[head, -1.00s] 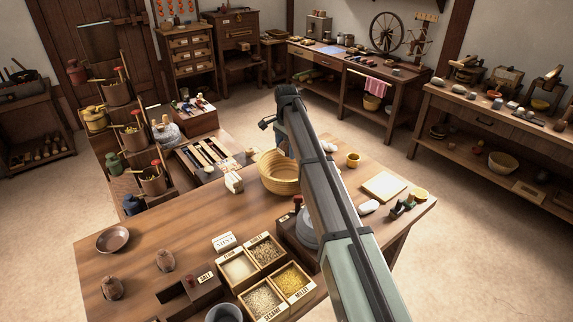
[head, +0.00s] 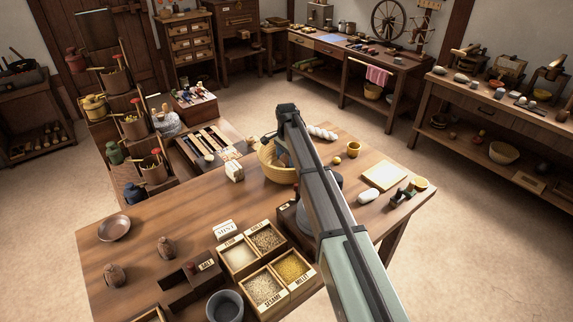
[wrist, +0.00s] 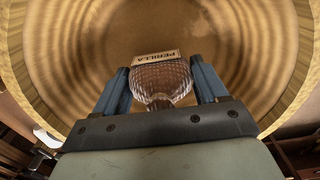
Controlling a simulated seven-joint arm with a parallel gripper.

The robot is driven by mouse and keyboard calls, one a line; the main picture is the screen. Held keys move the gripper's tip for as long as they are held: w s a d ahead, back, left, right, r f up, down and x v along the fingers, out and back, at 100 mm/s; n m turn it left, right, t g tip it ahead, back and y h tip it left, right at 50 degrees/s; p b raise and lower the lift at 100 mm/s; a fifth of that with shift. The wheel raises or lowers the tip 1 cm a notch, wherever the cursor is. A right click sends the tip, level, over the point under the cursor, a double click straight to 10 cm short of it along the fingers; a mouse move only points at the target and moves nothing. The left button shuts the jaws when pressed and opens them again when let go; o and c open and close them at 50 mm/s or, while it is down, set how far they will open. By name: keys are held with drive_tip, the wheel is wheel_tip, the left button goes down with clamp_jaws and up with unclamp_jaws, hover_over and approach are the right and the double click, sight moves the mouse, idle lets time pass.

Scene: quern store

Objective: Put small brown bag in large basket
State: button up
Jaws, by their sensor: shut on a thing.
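The large basket (head: 274,170) is round and woven. It stands on the table near its far edge, partly behind my arm in the head view. In the wrist view its ribbed wall (wrist: 35,60) surrounds my gripper's view. My gripper (wrist: 162,72) is shut on the small brown bag (wrist: 163,82), with a blue finger on each side. The bag has a checked texture and a PERILLA label. It is held over or inside the basket's opening; whether it touches the bottom is unclear. In the head view the bag is hidden.
Near the basket are a white labelled packet (head: 234,171), a white braided thing (head: 322,132) and a yellow cup (head: 353,149). Grain boxes (head: 264,287) lie in front. The left-middle tabletop is clear.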

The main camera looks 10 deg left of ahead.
drive_tip(key=shift+f, duration=1.2)
drive_tip(key=shift+f, duration=0.15)
drive_tip(key=o, duration=1.2)
wheel_tip(320, 180, up, 12)
drive_tip(key=shift+r, duration=0.2)
